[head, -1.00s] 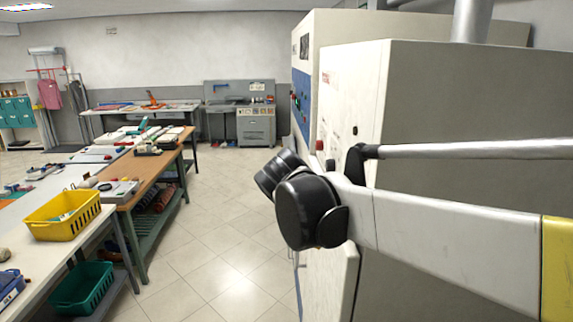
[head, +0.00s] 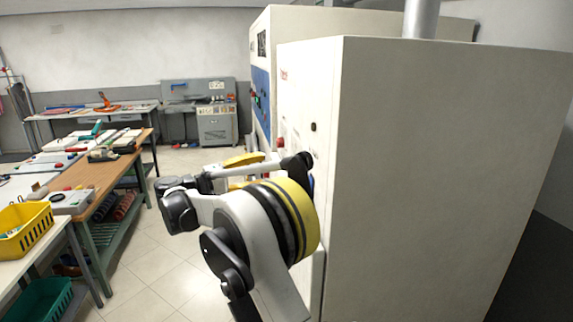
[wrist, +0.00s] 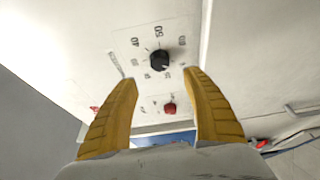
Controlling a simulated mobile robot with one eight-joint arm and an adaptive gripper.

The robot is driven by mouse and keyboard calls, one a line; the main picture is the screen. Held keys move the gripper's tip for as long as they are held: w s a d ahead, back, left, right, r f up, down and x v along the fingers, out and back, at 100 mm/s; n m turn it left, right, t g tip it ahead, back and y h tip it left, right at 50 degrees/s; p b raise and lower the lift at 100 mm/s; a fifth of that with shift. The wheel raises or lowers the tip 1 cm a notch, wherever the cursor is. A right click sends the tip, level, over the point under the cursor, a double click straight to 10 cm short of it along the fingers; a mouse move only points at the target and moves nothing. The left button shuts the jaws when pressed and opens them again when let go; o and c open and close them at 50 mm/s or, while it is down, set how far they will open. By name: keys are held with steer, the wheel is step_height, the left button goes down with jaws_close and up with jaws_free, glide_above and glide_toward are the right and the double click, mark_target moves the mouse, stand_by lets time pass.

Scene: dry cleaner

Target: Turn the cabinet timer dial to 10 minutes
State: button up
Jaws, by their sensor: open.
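The timer dial (wrist: 159,60) is a black knob on a pale plate with numbers around it, on the white cabinet front in the wrist view. Its pointer setting is too small to tell. My gripper (wrist: 160,78) is open, its two yellow fingers on either side of the view with the dial between and beyond their tips. I cannot tell whether either finger touches the panel. In the head view the cabinet (head: 420,170) stands at the right, and my arm reaches along its front. The dial cannot be made out there.
A red button (wrist: 169,108) sits near the dial on the panel. A wooden workbench (head: 97,172) with tools and a yellow basket (head: 27,235) stand at the left. Tiled floor lies free between bench and cabinets.

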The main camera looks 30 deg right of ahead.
mark_target(288, 164)
steer(key=d, duration=0.6)
steer(key=w+d+p, duration=0.1)
steer(key=d, duration=0.3)
steer(key=c, duration=1.2)
